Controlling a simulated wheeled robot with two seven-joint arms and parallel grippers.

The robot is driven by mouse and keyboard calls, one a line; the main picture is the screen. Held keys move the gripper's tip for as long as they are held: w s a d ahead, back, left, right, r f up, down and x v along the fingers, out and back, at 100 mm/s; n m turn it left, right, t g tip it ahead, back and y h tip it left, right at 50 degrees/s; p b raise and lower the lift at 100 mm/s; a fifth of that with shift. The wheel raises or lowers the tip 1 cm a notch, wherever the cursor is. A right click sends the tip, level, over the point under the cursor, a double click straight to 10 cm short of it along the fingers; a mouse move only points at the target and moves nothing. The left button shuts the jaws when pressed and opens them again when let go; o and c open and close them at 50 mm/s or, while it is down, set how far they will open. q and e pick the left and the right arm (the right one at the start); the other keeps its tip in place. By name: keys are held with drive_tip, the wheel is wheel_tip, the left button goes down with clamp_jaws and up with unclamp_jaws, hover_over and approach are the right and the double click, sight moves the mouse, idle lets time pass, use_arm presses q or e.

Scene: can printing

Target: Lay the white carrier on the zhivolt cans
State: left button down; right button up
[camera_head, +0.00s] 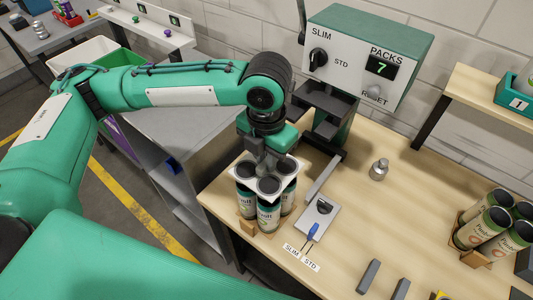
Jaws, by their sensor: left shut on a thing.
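The white carrier (252,178) is a thin plate at the tops of the zhivolt cans (268,216). Dark round can tops or openings show within its outline. The cans stand upright in a group in a wooden holder (246,229) near the left front of the table. I cannot tell whether the carrier is fully seated on them. My left gripper (262,160) points down over the far side of the carrier and is shut on it; its fingertips are partly hidden. My right gripper is not in view.
A green control box (368,50) showing 7 packs stands behind the cans. A metal plate with a blue-handled lever (315,219) lies to their right. A metal weight (378,169), grey blocks (369,276) and more cans (483,228) stand farther right.

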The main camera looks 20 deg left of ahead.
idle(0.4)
use_arm(q)
drive_tip(key=shift+p, duration=0.45)
idle(0.3)
drive_tip(key=shift+p, duration=0.4)
drive_tip(key=shift+f, duration=0.4)
drive_tip(key=shift+f, duration=0.1)
drive_tip(key=shift+f+b, duration=0.4)
drive_tip(key=shift+f, duration=0.6)
drive_tip(key=shift+f, duration=0.15)
